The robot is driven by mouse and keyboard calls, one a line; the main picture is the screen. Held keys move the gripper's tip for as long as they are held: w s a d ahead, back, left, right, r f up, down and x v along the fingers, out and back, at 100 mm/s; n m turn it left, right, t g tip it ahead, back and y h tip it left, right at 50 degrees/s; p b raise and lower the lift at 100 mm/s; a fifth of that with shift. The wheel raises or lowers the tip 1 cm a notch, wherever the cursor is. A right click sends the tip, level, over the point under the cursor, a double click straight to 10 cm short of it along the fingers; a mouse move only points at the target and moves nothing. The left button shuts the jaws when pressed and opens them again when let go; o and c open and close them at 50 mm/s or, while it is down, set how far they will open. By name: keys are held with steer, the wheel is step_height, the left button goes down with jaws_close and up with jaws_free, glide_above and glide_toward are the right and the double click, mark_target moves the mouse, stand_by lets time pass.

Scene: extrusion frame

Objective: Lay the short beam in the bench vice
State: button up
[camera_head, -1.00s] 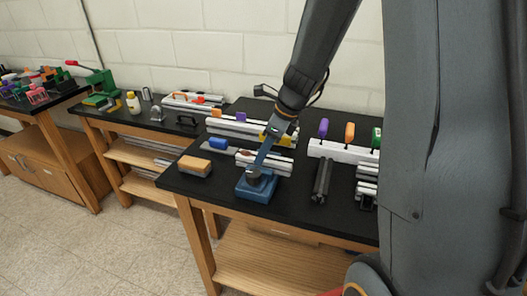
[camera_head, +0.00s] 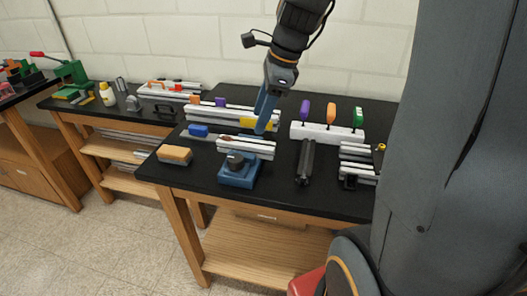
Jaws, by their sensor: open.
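The short silver-grey beam (camera_head: 246,146) lies level across the far, upper part of the blue bench vice (camera_head: 239,174), near the front edge of the black bench. I cannot tell how deep it sits between the jaws. A dark round knob shows on the vice in front of the beam. My gripper (camera_head: 262,129) is open, with blue fingers pointing down. It appears above and behind the beam's right half, apart from it and empty. The fingers overlap one another in this view, so their gap is hidden.
A wooden brush (camera_head: 174,155) lies left of the vice and a dark bar (camera_head: 305,162) lies right of it. A white rack with coloured handles (camera_head: 327,133) stands behind. Short profiles (camera_head: 357,163) lie at the right. Bare bench top lies between vice and dark bar.

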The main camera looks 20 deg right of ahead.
steer(key=s+a+f+n+h, duration=0.1)
steer(key=s+f+n, duration=0.2)
steer(key=n, duration=0.3)
steer(key=s+a+f+n, duration=0.1)
steer(key=s+f+n, duration=0.2)
steer(key=n, duration=0.4)
steer(key=s+a+f+n+g+h, duration=0.1)
steer(key=s+f+n, duration=0.2)
steer(key=s+n, duration=0.2)
steer(key=shift+s+f+n+h, duration=0.15)
steer(key=shift+s+f+n, duration=0.05)
steer(key=shift+n, duration=0.35)
steer(key=shift+s+f+n+h, duration=0.15)
steer(key=shift+n, duration=0.4)
steer(key=shift+s+a+f+n, duration=0.2)
steer(key=shift+s+n, duration=0.1)
steer(key=shift+n, duration=0.4)
steer(key=shift+a, duration=0.1)
